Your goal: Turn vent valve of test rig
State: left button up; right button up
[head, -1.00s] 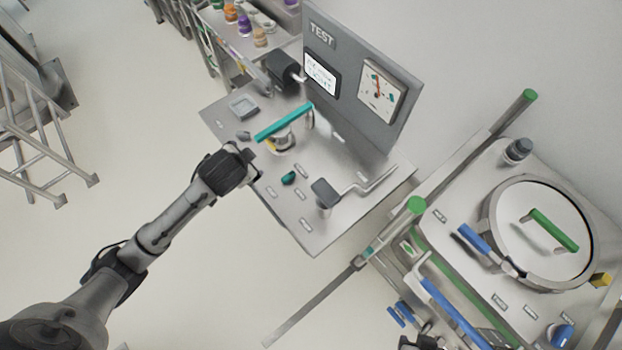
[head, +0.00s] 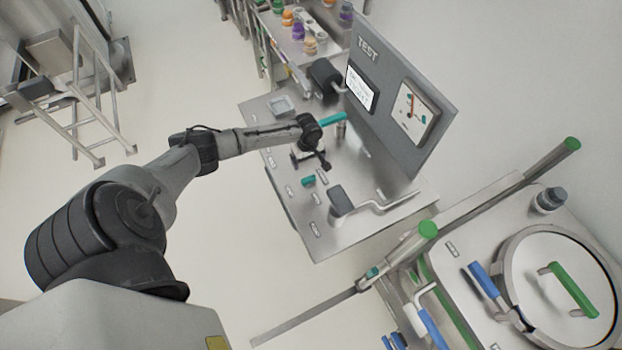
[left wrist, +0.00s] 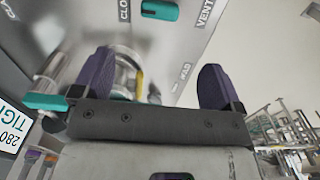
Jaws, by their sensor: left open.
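The test rig (head: 350,232) is a steel bench top with an upright grey panel marked TEST. The vent valve is a small teal knob (head: 308,181) on the bench top. My right gripper is not in view.
A teal bar handle (head: 334,119) and a round clamped fitting (left wrist: 125,72) are close to my left gripper. A cranked lever (head: 370,208) stands at the bench's near side. A green-handled vessel (head: 555,275) is at right.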

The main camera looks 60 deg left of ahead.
aim_at(308, 178)
pick_arm(q)
notch_tip(308, 178, down, 12)
jog(key=shift+f+b, duration=0.1)
jog(key=shift+b, duration=1.1)
jog(key=shift+f+b, duration=0.3)
jog(key=shift+f, duration=0.5)
jog(key=shift+c, duration=0.4)
jog(key=c, duration=0.9)
jog(key=shift+o, duration=0.2)
